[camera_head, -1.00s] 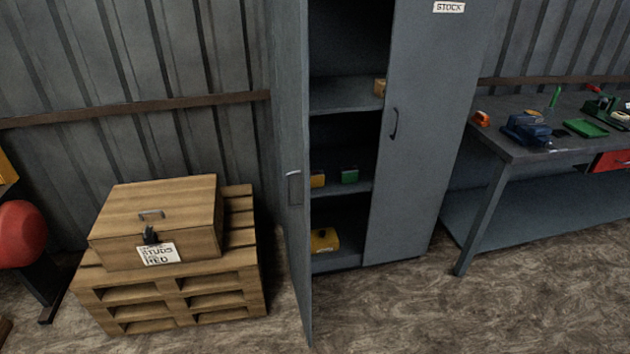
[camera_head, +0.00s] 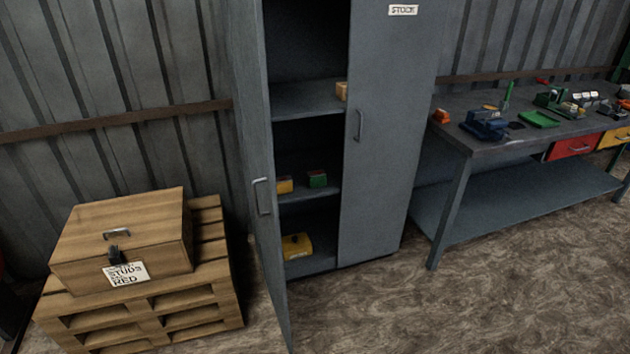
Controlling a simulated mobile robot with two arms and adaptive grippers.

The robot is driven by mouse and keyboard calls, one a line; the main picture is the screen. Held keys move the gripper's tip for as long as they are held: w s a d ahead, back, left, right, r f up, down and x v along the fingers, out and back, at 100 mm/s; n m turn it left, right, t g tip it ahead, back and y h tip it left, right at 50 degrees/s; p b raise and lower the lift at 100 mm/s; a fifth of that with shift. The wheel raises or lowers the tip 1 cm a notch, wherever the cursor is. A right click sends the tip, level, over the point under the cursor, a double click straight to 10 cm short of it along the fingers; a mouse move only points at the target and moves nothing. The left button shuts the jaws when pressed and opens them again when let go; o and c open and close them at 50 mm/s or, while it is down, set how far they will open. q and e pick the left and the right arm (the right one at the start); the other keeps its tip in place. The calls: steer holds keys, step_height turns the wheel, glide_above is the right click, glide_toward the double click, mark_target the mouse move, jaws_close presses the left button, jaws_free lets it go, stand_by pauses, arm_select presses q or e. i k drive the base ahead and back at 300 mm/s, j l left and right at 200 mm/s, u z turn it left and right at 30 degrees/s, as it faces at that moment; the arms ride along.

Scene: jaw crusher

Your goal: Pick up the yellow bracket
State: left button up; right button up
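I cannot make out a bracket for certain. A yellow object (camera_head: 297,246) sits on the lowest shelf of the grey stock cabinet (camera_head: 385,160). A smaller yellow block (camera_head: 285,186) lies on the shelf above, beside a green block (camera_head: 317,179). A yellowish block (camera_head: 341,91) is partly hidden behind the closed right door on a higher shelf. The cabinet's left door (camera_head: 262,200) stands open. Neither of my grippers is in view.
A wooden box (camera_head: 125,235) labelled studs red sits on a pallet (camera_head: 215,290) at the left. A workbench (camera_head: 465,140) with a blue vise (camera_head: 486,124), a green tray (camera_head: 538,119) and drawers stands at the right. The floor (camera_head: 400,305) before the cabinet is clear.

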mark_target(285, 184)
steer(key=i+l+z, duration=0.35)
steer(key=i+l, duration=0.3)
steer(key=i, duration=0.15)
